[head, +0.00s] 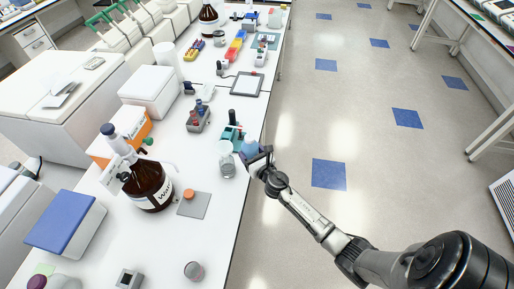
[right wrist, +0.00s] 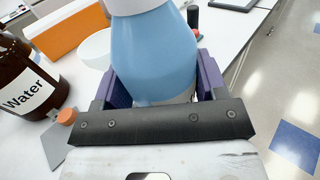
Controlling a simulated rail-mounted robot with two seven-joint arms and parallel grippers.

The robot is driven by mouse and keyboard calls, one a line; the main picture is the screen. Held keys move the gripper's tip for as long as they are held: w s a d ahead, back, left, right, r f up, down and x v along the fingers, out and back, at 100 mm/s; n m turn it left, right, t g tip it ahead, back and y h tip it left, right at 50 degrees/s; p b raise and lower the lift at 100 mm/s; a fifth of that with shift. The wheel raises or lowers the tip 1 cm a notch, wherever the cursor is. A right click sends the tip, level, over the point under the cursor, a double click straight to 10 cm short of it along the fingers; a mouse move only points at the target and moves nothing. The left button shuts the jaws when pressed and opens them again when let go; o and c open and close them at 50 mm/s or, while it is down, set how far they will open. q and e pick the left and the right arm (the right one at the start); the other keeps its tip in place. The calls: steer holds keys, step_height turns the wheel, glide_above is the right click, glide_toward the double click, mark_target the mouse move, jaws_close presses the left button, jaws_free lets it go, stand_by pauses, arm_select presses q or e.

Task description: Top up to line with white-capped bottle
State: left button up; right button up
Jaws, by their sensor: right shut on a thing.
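My right gripper (head: 258,156) is at the table's right edge, shut on a light-blue bottle (head: 249,147). In the right wrist view the purple fingers (right wrist: 155,88) clasp the bottle (right wrist: 155,50) from both sides. A whitish part (right wrist: 135,5) tops it, cut off by the frame. It looks roughly upright; I cannot tell whether it touches the table. A clear glass vessel (head: 227,168) stands just left of it, with a white round thing (head: 224,147) at its back; any fill line is too small to see. My left gripper is out of view.
A brown "Water" bottle (head: 150,188) with a dispenser top stands left, near a grey mat (head: 194,205) with an orange item (head: 188,194). The aisle floor (head: 300,220) is clear.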

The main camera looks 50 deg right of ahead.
steer(key=shift+a+f+y, duration=0.1)
steer(key=shift+a+y, duration=0.2)
step_height(320, 180, down, 3)
steer(key=b, duration=0.3)
steer(key=shift+r, duration=0.2)
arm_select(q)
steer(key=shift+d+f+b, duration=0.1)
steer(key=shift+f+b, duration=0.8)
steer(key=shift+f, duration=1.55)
arm_select(e)
steer(key=shift+f, duration=1)
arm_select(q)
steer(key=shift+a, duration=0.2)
arm_select(e)
steer(key=shift+o, duration=0.6)
steer(key=c, duration=0.6)
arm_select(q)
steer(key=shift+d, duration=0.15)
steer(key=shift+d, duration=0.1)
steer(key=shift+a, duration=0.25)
